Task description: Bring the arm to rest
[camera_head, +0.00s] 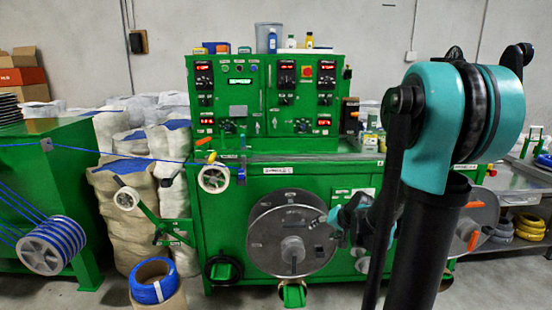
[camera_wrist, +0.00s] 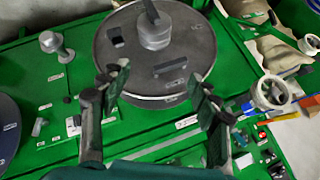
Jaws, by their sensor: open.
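My arm (camera_head: 440,130) rises on the right of the head view and reaches down toward the front of the green machine (camera_head: 230,240). My gripper (camera_head: 328,219) is small and partly hidden there, at the right side of a large grey reel (camera_head: 270,225). In the wrist view my gripper (camera_wrist: 161,82) has its two dark fingers spread wide with nothing between them. The grey reel (camera_wrist: 185,62) lies beyond the fingertips in that view. Whether any finger touches the reel or the machine I cannot tell. The blue cable (camera_head: 90,154) runs from the left to a white guide wheel (camera_head: 213,179).
A spool of blue cable (camera_head: 52,245) is at the left. Sacks (camera_head: 130,190) and a blue coil (camera_head: 153,282) stand between it and the machine. Bottles (camera_head: 290,41) sit on the control box. A second grey reel (camera_head: 482,215) is at the right.

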